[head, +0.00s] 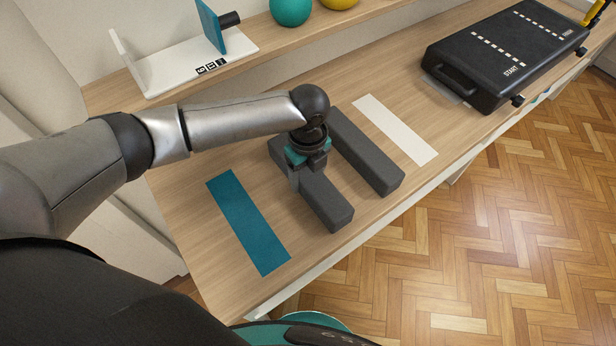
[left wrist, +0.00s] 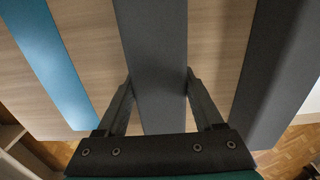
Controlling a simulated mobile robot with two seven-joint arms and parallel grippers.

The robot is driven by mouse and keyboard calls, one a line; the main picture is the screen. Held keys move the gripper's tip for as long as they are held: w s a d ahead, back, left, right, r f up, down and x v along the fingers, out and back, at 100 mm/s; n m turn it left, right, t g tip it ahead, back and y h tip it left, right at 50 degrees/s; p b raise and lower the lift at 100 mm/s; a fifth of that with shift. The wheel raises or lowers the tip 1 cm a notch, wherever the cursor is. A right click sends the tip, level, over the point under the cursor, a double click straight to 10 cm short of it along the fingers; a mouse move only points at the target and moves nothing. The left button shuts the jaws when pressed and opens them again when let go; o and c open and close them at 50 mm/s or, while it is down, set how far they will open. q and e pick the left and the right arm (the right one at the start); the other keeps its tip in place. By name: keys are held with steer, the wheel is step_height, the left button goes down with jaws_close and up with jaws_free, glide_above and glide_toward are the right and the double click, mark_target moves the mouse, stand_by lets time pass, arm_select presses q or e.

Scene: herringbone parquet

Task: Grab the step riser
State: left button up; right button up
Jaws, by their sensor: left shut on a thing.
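Two long dark grey bars, which look like step risers, lie side by side on the wooden table. My left gripper (head: 308,163) is shut on the left step riser (head: 327,204), reaching down from above. In the left wrist view the fingers (left wrist: 158,80) lie along both sides of this step riser (left wrist: 152,35). The gripper hides part of it in the head view. The other grey bar (head: 372,160) lies just to the right, apart from it, and also shows in the left wrist view (left wrist: 278,75). My right gripper is not in view.
A blue strip (head: 246,220) lies left of the bars and a white strip (head: 395,130) right. A black board marked START (head: 490,60) is farther right. A white stand (head: 160,75) with a blue panel and two balls are at the back. The wooden table (head: 185,215) ends toward the parquet.

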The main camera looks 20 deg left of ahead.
arm_select(q)
jaws_close()
steer(key=shift+r, duration=0.15)
